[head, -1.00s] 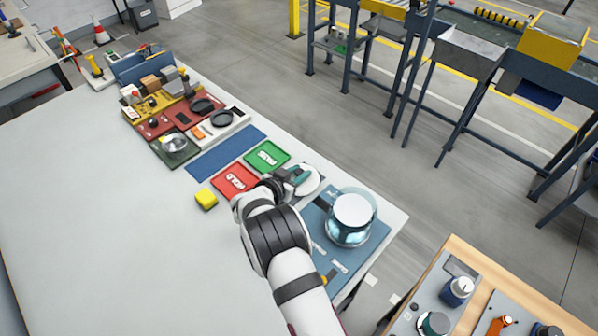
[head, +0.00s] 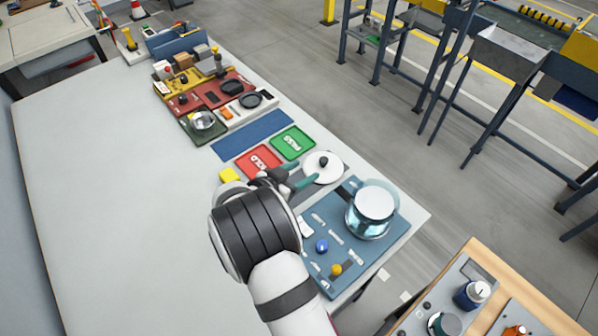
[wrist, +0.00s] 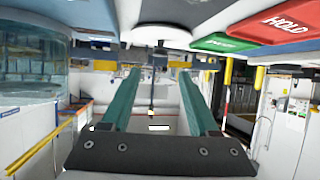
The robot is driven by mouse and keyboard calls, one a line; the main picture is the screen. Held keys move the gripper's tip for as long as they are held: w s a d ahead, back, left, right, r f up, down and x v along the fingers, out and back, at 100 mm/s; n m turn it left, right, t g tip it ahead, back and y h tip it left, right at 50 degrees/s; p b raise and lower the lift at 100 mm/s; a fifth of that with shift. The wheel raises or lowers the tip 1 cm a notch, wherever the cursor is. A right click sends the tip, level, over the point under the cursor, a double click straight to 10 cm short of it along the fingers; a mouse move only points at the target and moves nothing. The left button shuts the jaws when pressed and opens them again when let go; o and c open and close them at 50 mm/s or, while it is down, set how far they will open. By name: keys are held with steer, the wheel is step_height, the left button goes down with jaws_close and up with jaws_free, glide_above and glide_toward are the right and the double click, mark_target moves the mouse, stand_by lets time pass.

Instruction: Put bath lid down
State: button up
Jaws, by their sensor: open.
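The white round lid (head: 329,173) with its dark knob lies on the table beside the green PASS tray, apart from the bath. The glass bath (head: 371,224), holding bluish liquid, stands on a blue mat at the right; a pale disc shows at its top. My gripper (head: 303,184) is at the lid's lower left in the head view, its teal fingers clear of the knob. In the wrist view my gripper (wrist: 158,82) has its fingers wide apart with nothing between them. The bath (wrist: 32,80) also shows at the left there.
The red HOLD tray (head: 259,158), green PASS tray (head: 292,142) and yellow block (head: 229,174) lie near my gripper. The blue mat (head: 335,268) bears small blue and yellow pieces. Sorted trays with parts stand farther back. The table's left side is clear.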

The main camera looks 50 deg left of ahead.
steer(key=shift+s+d+r, duration=0.1)
steer(key=shift+s+r, duration=0.2)
steer(key=shift+s, duration=0.3)
steer(key=w+d+r+m+g+y, duration=0.2)
steer(key=w+r, duration=0.5)
steer(key=w+d+r+g+y, duration=0.3)
steer(key=d+r, duration=0.5)
steer(key=d, duration=0.6)
steer(key=s+d+m+g+h, duration=0.5)
steer(key=s+d+g, duration=0.2)
steer(key=s+d, duration=1.6)
steer(key=d, duration=0.4)
steer(key=shift+s+d+f+m+g+h, duration=0.3)
steer(key=shift+s+d+f+m+g, duration=0.05)
steer(key=shift+s+m+g, duration=0.05)
